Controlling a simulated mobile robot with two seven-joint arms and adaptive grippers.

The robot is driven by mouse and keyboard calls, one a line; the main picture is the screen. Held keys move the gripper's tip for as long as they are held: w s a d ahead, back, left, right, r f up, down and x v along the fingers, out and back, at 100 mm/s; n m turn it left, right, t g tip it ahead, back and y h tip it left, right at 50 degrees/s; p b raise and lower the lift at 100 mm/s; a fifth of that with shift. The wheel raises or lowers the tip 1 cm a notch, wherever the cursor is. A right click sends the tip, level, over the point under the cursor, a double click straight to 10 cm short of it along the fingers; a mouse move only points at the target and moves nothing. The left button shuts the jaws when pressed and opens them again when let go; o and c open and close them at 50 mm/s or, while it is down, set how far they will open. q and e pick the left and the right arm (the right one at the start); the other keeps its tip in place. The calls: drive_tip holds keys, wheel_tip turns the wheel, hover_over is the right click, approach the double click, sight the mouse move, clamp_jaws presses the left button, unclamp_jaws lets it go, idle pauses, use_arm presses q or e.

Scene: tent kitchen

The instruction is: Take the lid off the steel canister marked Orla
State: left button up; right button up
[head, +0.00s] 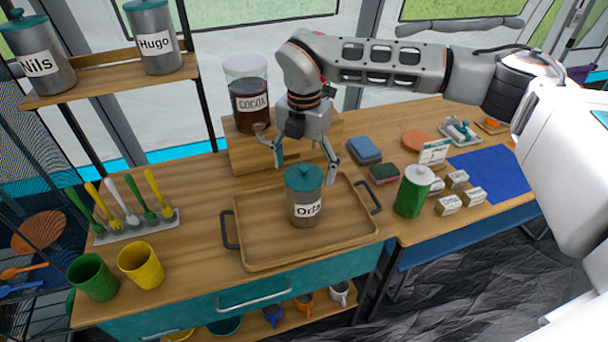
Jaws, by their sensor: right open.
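The steel canister marked Orla (303,210) stands upright on a wooden tray (262,255) with dark handles. Its teal lid (305,177) with a small knob sits on top. My right gripper (305,172) points down at the lid from behind and above, its fingers spread. One finger is left of the lid and the other is to its right. I cannot tell whether either finger touches the lid. My left gripper is not in view.
A cocoa jar (248,98) stands on a wooden stand behind the tray. A green canister (413,190), sponges (384,173) and small labelled boxes are at right. Green (92,277) and yellow (141,265) cups and a utensil rack (135,226) are at left. Canisters marked Nils (40,68) and Hugo (155,45) stand on a shelf.

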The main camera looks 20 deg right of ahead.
sight(304, 168)
drive_tip(key=c, duration=1.3)
drive_tip(key=shift+s, duration=0.1)
drive_tip(key=shift+c, duration=0.2)
drive_tip(key=shift+r, duration=0.3)
drive_tip(key=shift+c, duration=1.3)
drive_tip(key=shift+r, duration=0.4)
clamp_jaws()
wheel_tip(304, 168, up, 19)
drive_tip(key=shift+f+b, duration=0.15)
drive_tip(key=shift+b, duration=0.2)
